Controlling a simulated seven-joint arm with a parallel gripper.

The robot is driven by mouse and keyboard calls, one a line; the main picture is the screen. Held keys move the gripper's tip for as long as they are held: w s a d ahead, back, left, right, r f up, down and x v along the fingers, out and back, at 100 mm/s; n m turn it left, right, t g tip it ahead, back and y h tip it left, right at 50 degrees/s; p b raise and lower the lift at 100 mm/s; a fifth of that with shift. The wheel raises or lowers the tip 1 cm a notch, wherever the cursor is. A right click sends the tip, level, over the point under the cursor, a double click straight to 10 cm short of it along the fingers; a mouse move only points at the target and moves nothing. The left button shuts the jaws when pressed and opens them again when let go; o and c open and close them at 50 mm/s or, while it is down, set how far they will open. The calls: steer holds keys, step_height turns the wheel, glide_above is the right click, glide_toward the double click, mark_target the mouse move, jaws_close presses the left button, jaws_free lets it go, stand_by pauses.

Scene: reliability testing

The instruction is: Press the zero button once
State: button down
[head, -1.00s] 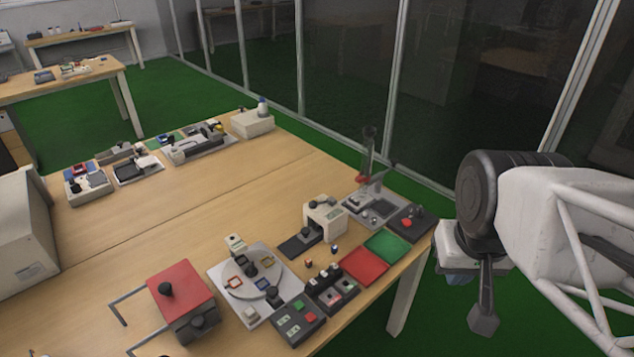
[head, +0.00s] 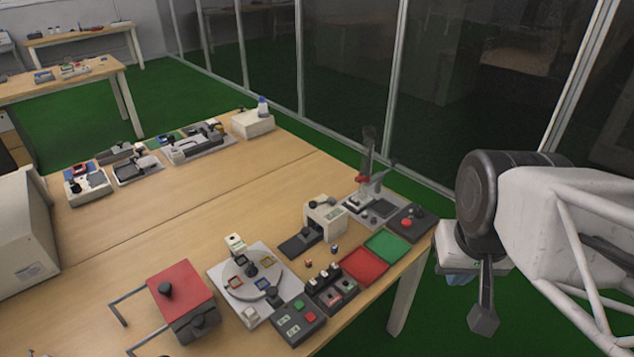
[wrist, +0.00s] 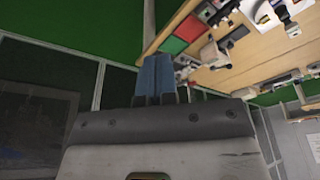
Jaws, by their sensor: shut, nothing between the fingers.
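No button can be read as the zero button at this size. A dark control box (head: 298,322) with green and red buttons sits at the table's near edge. A cream device with a small display (head: 325,218) stands behind it, and a dark box with a red button (head: 409,222) is at the right corner. My gripper (head: 458,280) hangs off the table's right edge, apart from all of these. In the wrist view its blue fingers (wrist: 155,78) are together and empty.
Red (head: 364,266) and green (head: 387,244) pads lie near the right edge. A red-topped box (head: 181,290) stands front left. The table's middle is clear; glass panels stand behind.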

steer(key=shift+w, duration=0.1)
steer(key=w+a+f+n+h, duration=0.1)
steer(key=w+a+n+h, duration=0.3)
steer(key=w, duration=0.9)
steer(key=w+a+f+n, duration=0.1)
steer(key=w+n, duration=0.4)
steer(key=w, duration=0.8)
steer(key=w+a+f+n+t, duration=0.2)
steer(key=w+a+f+n, duration=0.3)
steer(key=w+a, duration=0.4)
steer(key=w+a+f+n+t+h, duration=0.1)
steer(key=w+a+f+n, duration=0.4)
steer(key=w, duration=0.8)
steer(key=shift+a+f+t+h, duration=0.3)
steer(key=shift+a+f+t, duration=0.5)
steer(key=shift+a+f, duration=1.35)
steer(key=shift+a+r, duration=0.25)
steer(key=shift+a, duration=0.1)
steer(key=shift+f, duration=4.2)
